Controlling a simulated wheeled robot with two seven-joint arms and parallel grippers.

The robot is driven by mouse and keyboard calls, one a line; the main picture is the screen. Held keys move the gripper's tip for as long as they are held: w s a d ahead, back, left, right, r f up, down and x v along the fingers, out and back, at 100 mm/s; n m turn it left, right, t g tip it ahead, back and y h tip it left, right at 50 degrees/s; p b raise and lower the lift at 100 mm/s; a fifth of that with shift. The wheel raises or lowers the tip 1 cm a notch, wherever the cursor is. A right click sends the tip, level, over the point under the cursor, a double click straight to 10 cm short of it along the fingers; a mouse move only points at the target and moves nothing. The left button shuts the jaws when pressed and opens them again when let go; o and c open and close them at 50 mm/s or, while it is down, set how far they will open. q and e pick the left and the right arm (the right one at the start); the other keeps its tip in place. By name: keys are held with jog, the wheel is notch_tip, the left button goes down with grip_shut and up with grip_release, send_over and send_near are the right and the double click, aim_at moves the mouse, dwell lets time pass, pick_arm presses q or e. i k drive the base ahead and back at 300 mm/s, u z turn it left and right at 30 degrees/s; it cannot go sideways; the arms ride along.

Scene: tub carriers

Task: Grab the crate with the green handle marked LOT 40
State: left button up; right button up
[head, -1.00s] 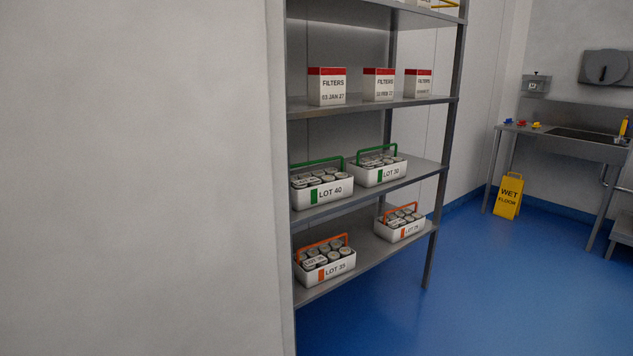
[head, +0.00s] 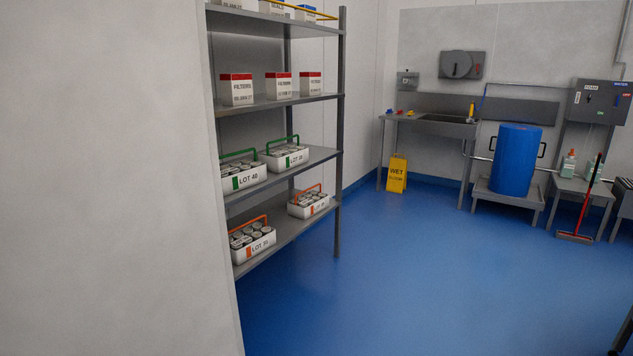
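The white crate with the green handle marked LOT 40 (head: 247,178) stands at the left end of the third shelf down, full of round-lidded tubs. Its left edge is close to the pale wall. A second green-handled white crate (head: 288,160) stands to its right on the same shelf; its label is too small to read surely now, but earlier it looked like LOT 30. Two orange-handled crates stand on the shelf below, a left one (head: 256,249) and a right one (head: 309,208). Neither of my grippers is in view.
A pale wall (head: 105,180) fills the left and partly covers the shelf unit (head: 340,150). Blue floor (head: 400,270) is open in front. A yellow wet-floor sign (head: 397,174), a sink bench (head: 430,127), a blue drum (head: 515,160) and a red squeegee (head: 586,205) stand farther back.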

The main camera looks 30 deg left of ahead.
aim_at(239, 175)
jog(key=u, duration=0.4)
jog(key=k, duration=0.2)
jog(key=z, duration=0.95)
jog(key=i, duration=1.95)
jog(key=u, duration=0.25)
